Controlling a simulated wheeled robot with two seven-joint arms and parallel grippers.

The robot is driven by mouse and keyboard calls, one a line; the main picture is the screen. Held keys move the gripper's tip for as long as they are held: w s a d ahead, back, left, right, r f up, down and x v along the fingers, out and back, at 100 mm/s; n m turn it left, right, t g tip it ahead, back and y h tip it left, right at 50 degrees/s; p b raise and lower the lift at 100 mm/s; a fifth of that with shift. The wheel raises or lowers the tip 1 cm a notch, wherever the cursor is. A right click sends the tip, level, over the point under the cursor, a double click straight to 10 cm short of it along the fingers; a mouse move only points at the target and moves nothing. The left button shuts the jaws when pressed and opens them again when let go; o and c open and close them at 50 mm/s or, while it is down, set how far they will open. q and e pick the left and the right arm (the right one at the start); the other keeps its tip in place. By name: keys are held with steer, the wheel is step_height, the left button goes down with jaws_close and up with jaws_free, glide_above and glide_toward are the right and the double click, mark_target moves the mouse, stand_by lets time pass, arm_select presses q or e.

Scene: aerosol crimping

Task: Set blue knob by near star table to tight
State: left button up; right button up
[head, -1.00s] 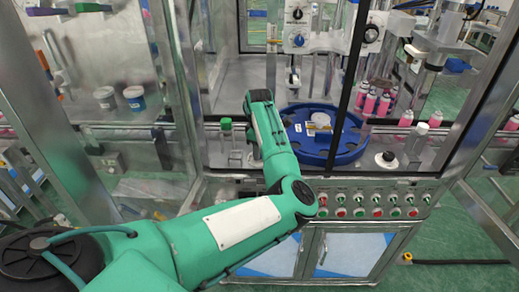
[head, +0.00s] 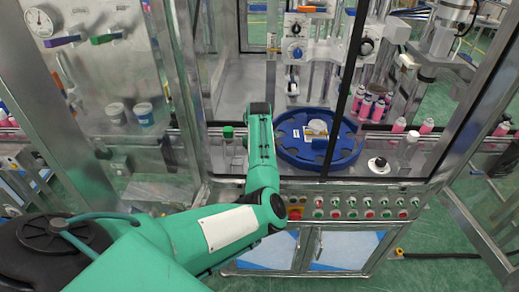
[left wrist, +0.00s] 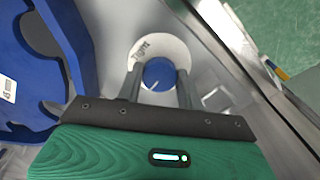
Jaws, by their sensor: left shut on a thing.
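The blue knob (left wrist: 160,74) sits on a round white dial plate (left wrist: 172,47) in the left wrist view. Lettering shows at the plate's upper left, and a pale pointer mark on the knob points to the lower left of the picture. My left gripper (left wrist: 158,88) is shut on the knob, one finger on each side. The blue star table (left wrist: 75,45) is beside it on the left, and in the head view the star table (head: 290,150) lies right of my left arm. That arm hides the knob and fingertips there. My right gripper is not in view.
A white dial with a black knob (head: 378,165) and a clear bottle stand right of the star table. A green-capped bottle (head: 228,133) stands left of my arm. Pink cans (head: 378,108) stand behind. Metal frame posts flank the arm, and a button panel (head: 350,205) runs below.

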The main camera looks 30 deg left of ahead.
arm_select(q)
steer(key=m+p, duration=0.1)
steer(key=m, duration=0.1)
steer(key=m+p, duration=0.1)
steer(key=p, duration=0.1)
steer(key=m+p, duration=0.1)
steer(key=m, duration=0.1)
steer(key=shift+a+r+m+p, duration=0.1)
steer(key=shift+r+m+p, duration=0.2)
steer(key=shift+p, duration=0.1)
steer(key=shift+f+m+p, duration=0.2)
steer(key=shift+m+p, duration=1.1)
steer(key=shift+m, duration=0.8)
steer(key=o, duration=1)
steer(key=shift+f, duration=0.1)
step_height(320, 180, up, 14)
steer(key=b, duration=0.4)
steer(key=shift+f, duration=0.1)
